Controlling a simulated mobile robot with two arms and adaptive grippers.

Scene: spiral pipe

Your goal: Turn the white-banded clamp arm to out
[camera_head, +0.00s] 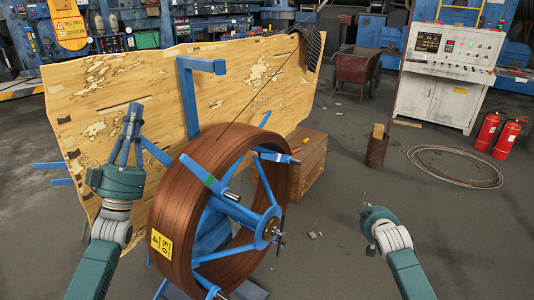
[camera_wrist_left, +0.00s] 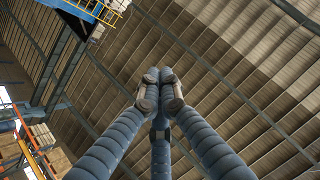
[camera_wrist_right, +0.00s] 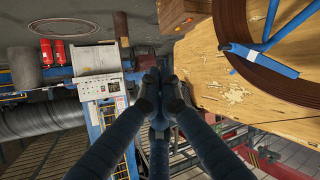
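A large brown coil of pipe (camera_head: 178,205) stands on a blue reel. Blue clamp arms radiate from its hub (camera_head: 268,228). One clamp arm (camera_head: 231,208) lies across the coil's near side and carries a green band.
A worn wooden panel (camera_head: 110,95) stands behind the coil, with a blue post (camera_head: 188,100) before it. A wooden crate (camera_head: 310,160) is close to the coil's right. A control cabinet (camera_head: 445,75) and fire extinguishers (camera_head: 507,138) stand far right. The floor between is mostly clear.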

